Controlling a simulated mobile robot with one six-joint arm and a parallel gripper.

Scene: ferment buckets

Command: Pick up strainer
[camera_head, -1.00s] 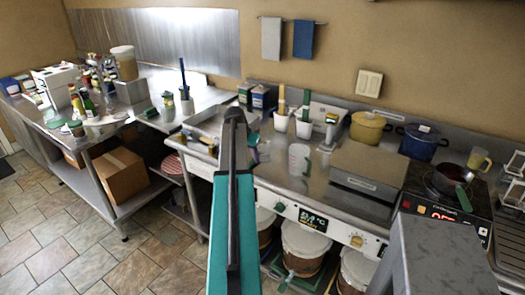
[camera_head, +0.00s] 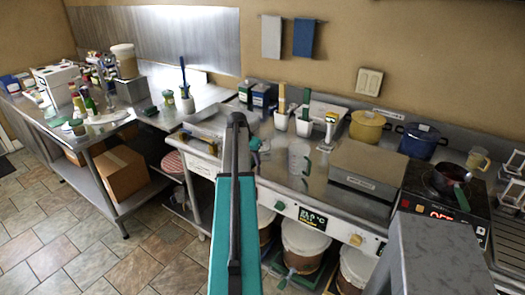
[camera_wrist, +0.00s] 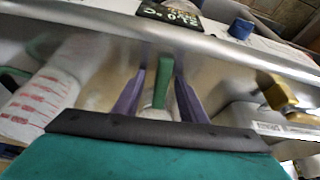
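In the wrist view a slim green handle (camera_wrist: 163,82) stands between the two purple fingers of my gripper (camera_wrist: 161,92). It appears to be the strainer's handle, but the strainer's head is not clear to see. Gaps show on both sides of the handle, so the fingers are open around it and not pressed on it. In the head view my gripper (camera_head: 256,149) is over the steel counter, mostly hidden behind my teal arm. I cannot make out the strainer there.
A clear measuring jug (camera_head: 299,158) with red marks stands close to my gripper; it also shows in the wrist view (camera_wrist: 42,100). A yellow-topped item (camera_wrist: 281,95) is on the other side. White tool pots (camera_head: 304,127) stand behind, and a grey box (camera_head: 365,165) stands right.

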